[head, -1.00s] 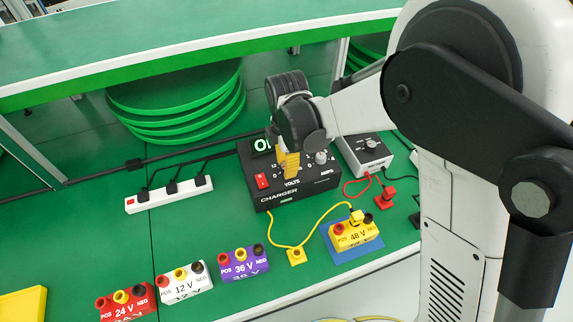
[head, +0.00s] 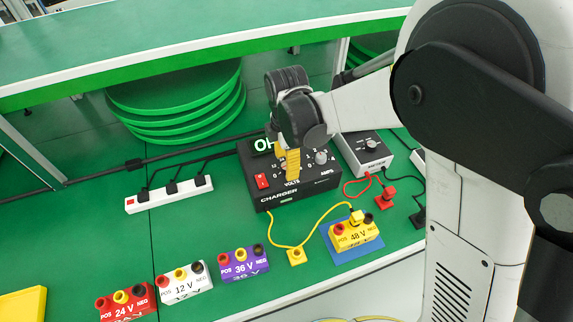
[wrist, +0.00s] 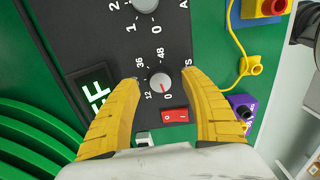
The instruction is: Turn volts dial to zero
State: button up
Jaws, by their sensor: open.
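The black charger box (head: 318,184) stands on the green table, and its front is labelled VOLTS and AMPS. The volts dial (wrist: 160,83) is a grey knob in the wrist view, ringed by 12, 36, 48 and 0. Its red mark appears to point toward the 0. My gripper (head: 291,166) is over the charger, its yellow fingers hiding most of the dial in the head view. In the wrist view my gripper (wrist: 160,80) is open, with one fingertip on each side of the dial and gaps showing.
The amps knob (head: 321,157) is right of the volts dial. A red switch (wrist: 174,115) and a lit display (wrist: 96,92) reading OFF in part are close to the fingers. A yellow cable leads to the 48 V battery (head: 355,236). A white power strip (head: 169,194) lies left.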

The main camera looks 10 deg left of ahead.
notch_tip(320, 180, up, 11)
dwell(0.3)
jog(key=s+d+r+m+t+y, duration=0.1)
jog(key=s+d+r+m+t, duration=0.15)
jog(key=d+m, duration=0.5)
jog(key=s+d+r+m+t, duration=0.1)
jog(key=d+r+m, duration=0.3)
jog(key=d, duration=0.6)
jog(key=s+d+m+t+h, duration=0.1)
jog(key=s+d+m+t, duration=0.2)
jog(key=s+d+m, duration=0.5)
jog(key=d+m, duration=0.4)
jog(key=m, duration=0.1)
jog(key=shift+s+f+t, duration=0.15)
jog(key=shift+f+t, duration=0.15)
jog(key=shift+t, duration=0.05)
jog(key=shift+c, duration=0.5)
